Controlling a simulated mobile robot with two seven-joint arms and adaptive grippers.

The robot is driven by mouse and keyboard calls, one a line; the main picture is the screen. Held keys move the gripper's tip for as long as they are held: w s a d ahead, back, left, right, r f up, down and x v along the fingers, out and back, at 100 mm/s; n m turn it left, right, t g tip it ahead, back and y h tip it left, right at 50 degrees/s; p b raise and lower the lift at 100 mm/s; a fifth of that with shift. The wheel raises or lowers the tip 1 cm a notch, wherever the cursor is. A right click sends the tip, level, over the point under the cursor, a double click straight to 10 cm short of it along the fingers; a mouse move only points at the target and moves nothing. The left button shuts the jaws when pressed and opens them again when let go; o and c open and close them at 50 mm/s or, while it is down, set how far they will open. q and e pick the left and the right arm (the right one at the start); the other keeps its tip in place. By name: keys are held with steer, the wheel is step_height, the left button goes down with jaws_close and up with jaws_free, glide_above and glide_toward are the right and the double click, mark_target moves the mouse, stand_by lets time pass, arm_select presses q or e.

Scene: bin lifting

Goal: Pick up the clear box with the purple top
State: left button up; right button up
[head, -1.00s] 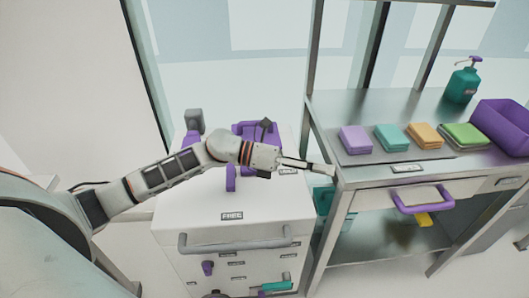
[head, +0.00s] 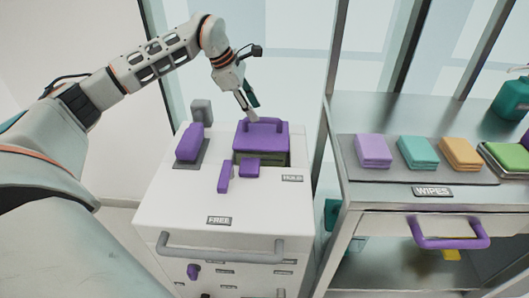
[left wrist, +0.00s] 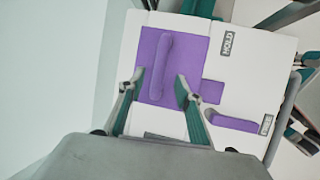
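The clear box with the purple top (head: 270,140) stands on the far part of the white cart top. Its see-through side looks greenish, and a purple handle (head: 265,125) rises from its lid. My left gripper (head: 252,115) points down at the handle from above. In the left wrist view the purple lid (left wrist: 188,50) and its handle (left wrist: 160,65) show, with my left gripper (left wrist: 160,83) open and one finger on each side of the handle's near end. I cannot tell how far the fingertips are above the lid.
A metal bench (head: 345,180) with colored stacks of wipes (head: 418,152) stands close at the right.

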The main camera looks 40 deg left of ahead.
mark_target(262, 119)
arm_select(q)
steer(key=b+x, duration=0.1)
steer(key=x, duration=0.5)
steer(key=shift+w+d+f, duration=0.15)
steer(key=shift+w+f, duration=0.1)
steer(key=shift+f, duration=0.05)
steer(key=shift+r, duration=0.2)
jaws_close()
steer(key=shift+r, duration=0.1)
